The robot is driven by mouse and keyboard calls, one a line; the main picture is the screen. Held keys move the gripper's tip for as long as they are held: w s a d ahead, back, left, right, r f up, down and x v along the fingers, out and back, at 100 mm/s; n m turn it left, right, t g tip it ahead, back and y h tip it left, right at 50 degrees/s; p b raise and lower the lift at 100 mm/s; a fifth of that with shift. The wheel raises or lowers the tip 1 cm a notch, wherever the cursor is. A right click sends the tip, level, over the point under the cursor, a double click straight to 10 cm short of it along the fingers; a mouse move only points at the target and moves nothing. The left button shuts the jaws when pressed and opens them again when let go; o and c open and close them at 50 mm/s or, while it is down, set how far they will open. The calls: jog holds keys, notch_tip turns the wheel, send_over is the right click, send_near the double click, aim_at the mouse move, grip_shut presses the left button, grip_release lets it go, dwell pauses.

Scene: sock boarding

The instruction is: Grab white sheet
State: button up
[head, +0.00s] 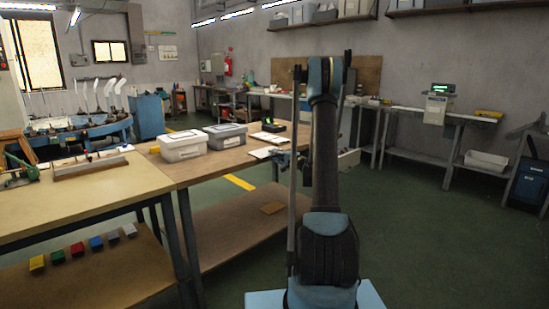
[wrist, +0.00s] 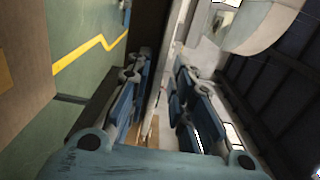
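A flat white sheet (head: 262,152) lies near the right edge of the brown wooden table, in the head view. A second flat white piece (head: 268,137) lies just behind it. My gripper (head: 284,160) is small and partly hidden by my arm, at the table's right edge close to the nearer sheet. In the wrist view my gripper (wrist: 160,100) has its two blue finger sets apart, with a gap between them. A pale strip shows in that gap, but I cannot tell whether it is the sheet. Contact with the sheet cannot be made out.
A yellowish workbench (head: 85,200) adjoins at left. Green floor is open at right.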

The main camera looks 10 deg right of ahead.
jog(key=shift+c, duration=0.6)
grip_shut()
notch_tip(320, 180, up, 2)
jog(key=shift+r, duration=0.25)
jog(key=shift+d, duration=0.1)
jog(key=s+d+r, duration=0.5)
jog(key=s+d, duration=0.3)
jog(key=s, duration=0.3)
jog(key=shift+d, duration=0.15)
